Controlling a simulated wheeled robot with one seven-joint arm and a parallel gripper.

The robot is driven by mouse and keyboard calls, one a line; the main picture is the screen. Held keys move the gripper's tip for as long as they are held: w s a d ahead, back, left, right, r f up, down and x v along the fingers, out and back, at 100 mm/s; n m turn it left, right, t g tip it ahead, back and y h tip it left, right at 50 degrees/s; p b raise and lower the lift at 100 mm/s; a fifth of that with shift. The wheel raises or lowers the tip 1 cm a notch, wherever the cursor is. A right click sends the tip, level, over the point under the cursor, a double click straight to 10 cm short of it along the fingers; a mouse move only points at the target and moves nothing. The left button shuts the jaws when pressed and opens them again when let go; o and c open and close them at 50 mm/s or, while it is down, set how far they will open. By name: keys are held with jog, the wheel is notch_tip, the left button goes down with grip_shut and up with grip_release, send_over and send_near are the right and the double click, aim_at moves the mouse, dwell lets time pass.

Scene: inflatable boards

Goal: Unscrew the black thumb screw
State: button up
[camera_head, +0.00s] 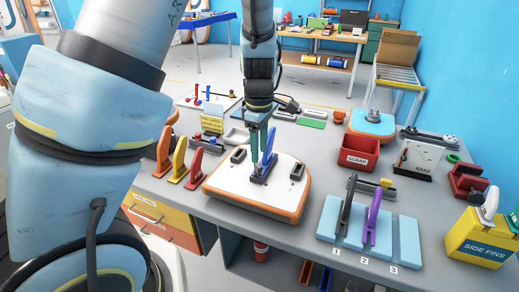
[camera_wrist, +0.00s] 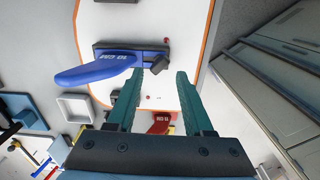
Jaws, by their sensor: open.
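A white board with an orange edge (camera_head: 240,190) lies on the bench. A blue fin (camera_head: 270,142) stands in a dark fin box (camera_head: 258,180) at the board's middle; it also shows in the wrist view (camera_wrist: 95,70). In the wrist view, a black block-like knob (camera_wrist: 157,66), which looks like the thumb screw, sits at the right end of the fin base. My gripper (camera_head: 262,152) points down close over the fin. Its teal fingers (camera_wrist: 161,76) are open, with the knob showing between their tips. I cannot tell whether they touch it. The screw is hidden in the head view.
Two more dark fin boxes (camera_head: 238,155) (camera_head: 297,171) flank the fin. Orange, yellow and red fins (camera_head: 180,158) stand left of the board. A red scrap bin (camera_head: 360,153), a light blue numbered tray (camera_head: 405,240) and a yellow side-fins bin (camera_head: 480,240) are to the right.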

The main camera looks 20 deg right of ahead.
jog(key=m, duration=0.4)
jog(key=shift+b, duration=0.4)
jog(key=shift+a+m+b, duration=0.1)
jog(key=shift+m+b, duration=0.25)
jog(key=shift+m, duration=1.65)
jog(key=shift+s+r, duration=0.1)
